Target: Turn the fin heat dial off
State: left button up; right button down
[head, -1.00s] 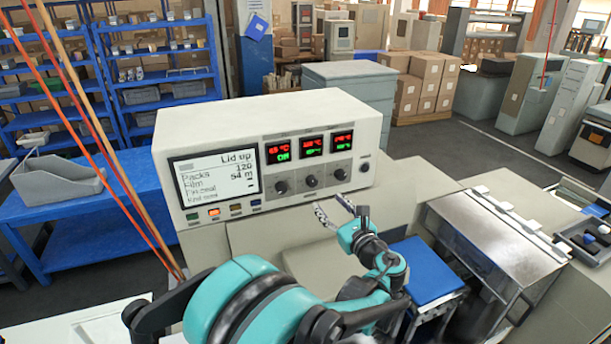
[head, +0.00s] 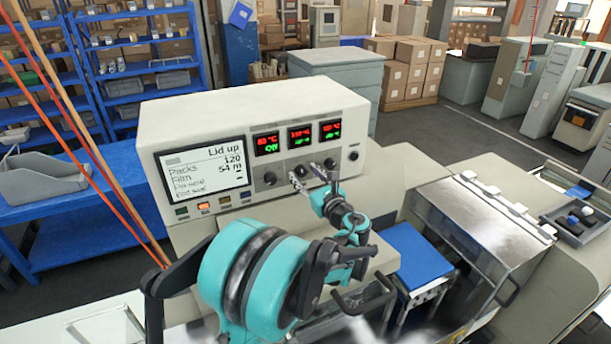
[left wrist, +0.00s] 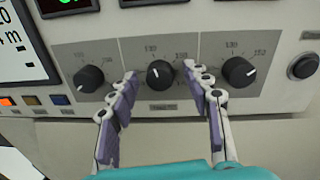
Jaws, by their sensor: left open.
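A row of black dials sits on the control panel (head: 255,120) under red and green readouts. The left dial (left wrist: 88,78), middle dial (left wrist: 160,74) and right dial (left wrist: 239,71) show in the left wrist view. Their labels are too blurred to tell which is the fin heat dial. My left gripper (head: 309,177) is open in front of the panel. In the left wrist view its fingers (left wrist: 160,88) stand either side of the middle dial; contact cannot be told. My right gripper is not in view.
A lit screen (head: 205,172) reading "Lid up" is left of the dials, with small buttons (head: 204,206) below it. A round black button (left wrist: 303,66) is right of the dials. A clear lid (head: 478,225) and a blue pad (head: 417,255) are lower right.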

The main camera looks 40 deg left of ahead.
pick_arm(q)
jog(key=shift+c, duration=0.4)
grip_shut()
jog(key=shift+f+n, duration=0.1)
jog(key=shift+n, duration=0.2)
jog(key=n+b, duration=0.1)
jog(key=n, duration=0.3)
jog(key=shift+a+b, duration=0.1)
jog(key=shift+b, duration=0.2)
jog(key=n+b, duration=0.1)
jog(key=n, duration=0.4)
jog(key=shift+s+h, duration=0.1)
jog(key=shift+h, duration=0.2)
jog(key=n+b, duration=0.1)
jog(key=n, duration=0.4)
jog(key=shift+n, duration=0.3)
jog(key=shift+s+f+n+t+b, duration=0.1)
jog(key=shift+n+t+b, duration=0.35)
jog(key=shift+n, duration=2.05)
